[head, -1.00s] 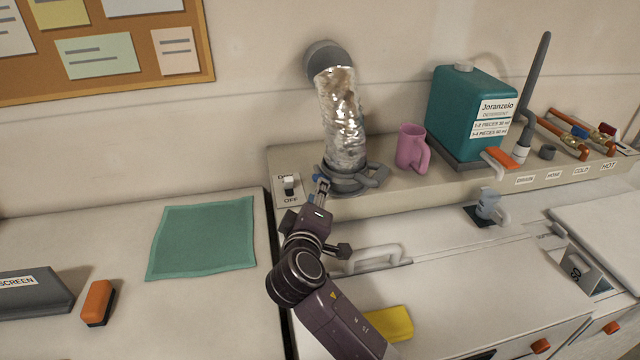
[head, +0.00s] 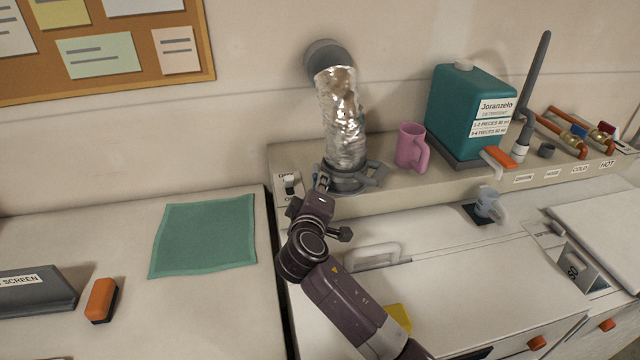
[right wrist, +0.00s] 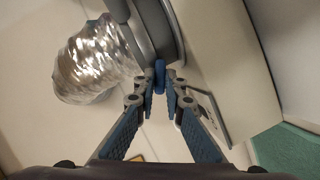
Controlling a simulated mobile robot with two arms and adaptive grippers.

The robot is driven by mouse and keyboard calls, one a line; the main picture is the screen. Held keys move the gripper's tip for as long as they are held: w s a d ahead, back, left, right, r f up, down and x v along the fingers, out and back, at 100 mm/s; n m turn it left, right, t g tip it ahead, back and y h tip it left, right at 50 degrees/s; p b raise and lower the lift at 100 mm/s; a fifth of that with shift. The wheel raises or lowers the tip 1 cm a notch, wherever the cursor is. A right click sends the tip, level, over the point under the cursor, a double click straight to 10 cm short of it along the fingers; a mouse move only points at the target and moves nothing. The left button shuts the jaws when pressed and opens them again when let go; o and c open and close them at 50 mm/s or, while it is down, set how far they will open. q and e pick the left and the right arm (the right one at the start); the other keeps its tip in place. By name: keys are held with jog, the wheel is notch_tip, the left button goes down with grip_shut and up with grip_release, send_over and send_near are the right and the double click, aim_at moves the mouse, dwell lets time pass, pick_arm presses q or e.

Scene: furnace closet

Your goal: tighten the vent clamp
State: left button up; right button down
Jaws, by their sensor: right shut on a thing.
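The vent clamp (head: 346,182) is a grey ring with a looped handle at its right, around the foot of the silver foil duct (head: 342,118). The clamp also shows in the right wrist view (right wrist: 158,30), with the crinkled duct (right wrist: 92,62) to its left. My right gripper (head: 320,184) is at the clamp's left side. In the right wrist view, my right gripper's fingertips (right wrist: 160,88) are shut on a small blue tab (right wrist: 160,74) at the clamp's edge. Much of the tab is hidden by the fingers. My left gripper is not in view.
A pink mug (head: 410,147) and a teal detergent jug (head: 468,110) stand on the ledge to the right of the clamp. A switch (head: 290,186) is close to my right gripper's left. A teal cloth (head: 204,236) lies on the left machine top.

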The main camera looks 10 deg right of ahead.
jog(key=shift+m, duration=0.3)
jog(key=shift+d+r+m+g+y+p, duration=0.1)
jog(key=shift+r+m+g+y+p, duration=0.1)
jog(key=shift+m+g+y+p, duration=0.6)
jog(key=shift+d+r+m+y+p, duration=0.15)
jog(key=shift+m+y+p, duration=0.15)
jog(key=shift+m+p, duration=0.65)
jog(key=m+y+p, duration=0.1)
jog(key=m, duration=0.1)
jog(key=shift+d+m+y+p, duration=0.1)
jog(key=shift+m+y+p, duration=0.25)
jog(key=shift+y, duration=0.05)
jog(key=shift+d+m+y+p, duration=0.1)
jog(key=shift+m+y+p, duration=0.4)
jog(key=shift+m+p, duration=0.35)
jog(key=c, duration=2)
grip_release()
jog(key=shift+c, duration=0.2)
jog(key=shift+o, duration=0.3)
